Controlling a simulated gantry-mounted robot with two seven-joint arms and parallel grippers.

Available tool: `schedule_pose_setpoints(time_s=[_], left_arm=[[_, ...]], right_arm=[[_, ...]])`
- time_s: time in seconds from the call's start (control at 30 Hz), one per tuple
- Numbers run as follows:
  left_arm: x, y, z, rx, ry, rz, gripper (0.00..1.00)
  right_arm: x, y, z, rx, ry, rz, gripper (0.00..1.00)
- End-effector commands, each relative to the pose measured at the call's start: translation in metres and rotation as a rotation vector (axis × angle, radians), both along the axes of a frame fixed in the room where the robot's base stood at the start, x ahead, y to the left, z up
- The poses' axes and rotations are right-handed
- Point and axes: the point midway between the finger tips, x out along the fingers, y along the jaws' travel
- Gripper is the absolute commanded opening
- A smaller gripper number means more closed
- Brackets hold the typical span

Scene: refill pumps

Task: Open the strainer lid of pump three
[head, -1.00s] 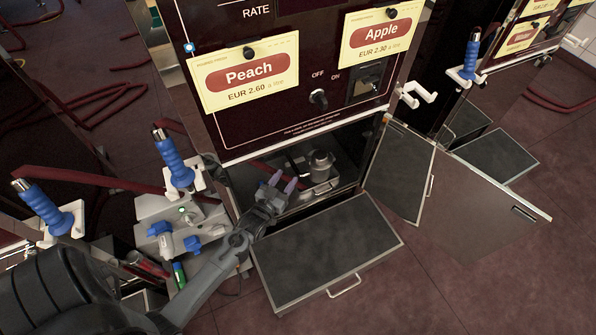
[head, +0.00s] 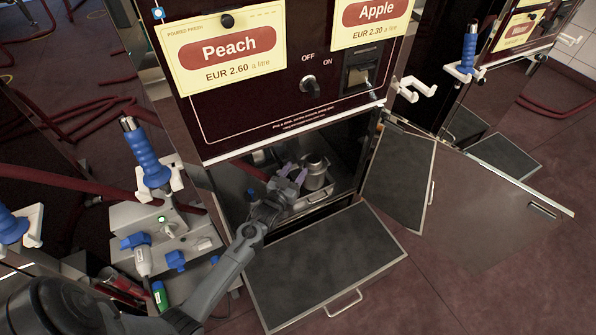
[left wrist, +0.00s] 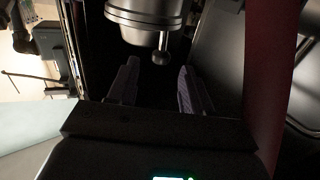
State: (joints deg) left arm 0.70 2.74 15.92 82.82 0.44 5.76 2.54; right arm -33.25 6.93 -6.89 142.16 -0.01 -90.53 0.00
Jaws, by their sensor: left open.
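The strainer (head: 315,172) is a round metal canister inside the open lower cabinet below the Peach and Apple panel. In the left wrist view the metal canister (left wrist: 146,20) shows at the top, with a small ball-ended handle (left wrist: 161,57) hanging from its rim. My left gripper (head: 292,174) reaches into the cabinet, just left of the canister. Its two purple-grey fingers are apart and empty in the left wrist view (left wrist: 158,78), with the ball end near the gap between their tips. I cannot tell whether they touch it. My right gripper is not in view.
The cabinet's drawer-like flap (head: 325,262) lies open in front, and a door (head: 400,175) stands open at the right. A blue-handled nozzle (head: 146,158) and a grey unit with blue valves (head: 165,235) stand left of my arm. A red hose (left wrist: 272,85) runs at the right in the left wrist view.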

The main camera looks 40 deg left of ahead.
Motion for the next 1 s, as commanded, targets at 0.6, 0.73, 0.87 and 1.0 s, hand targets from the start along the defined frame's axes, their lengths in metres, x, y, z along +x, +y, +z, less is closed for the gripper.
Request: schedule_pose_setpoints(time_s=[0.6, 0.73, 0.87, 1.0], left_arm=[[0.024, 0.007, 0.000, 0.001, 0.000, 0.000, 0.50], [0.024, 0.007, 0.000, 0.001, 0.000, 0.000, 0.30], [0.024, 0.007, 0.000, 0.001, 0.000, 0.000, 0.10], [0.024, 0.007, 0.000, 0.001, 0.000, 0.000, 0.00]], right_arm=[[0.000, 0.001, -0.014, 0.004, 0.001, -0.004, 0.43], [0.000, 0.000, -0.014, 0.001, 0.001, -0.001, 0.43], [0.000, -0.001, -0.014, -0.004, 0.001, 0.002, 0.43], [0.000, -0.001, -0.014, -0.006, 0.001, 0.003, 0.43]])
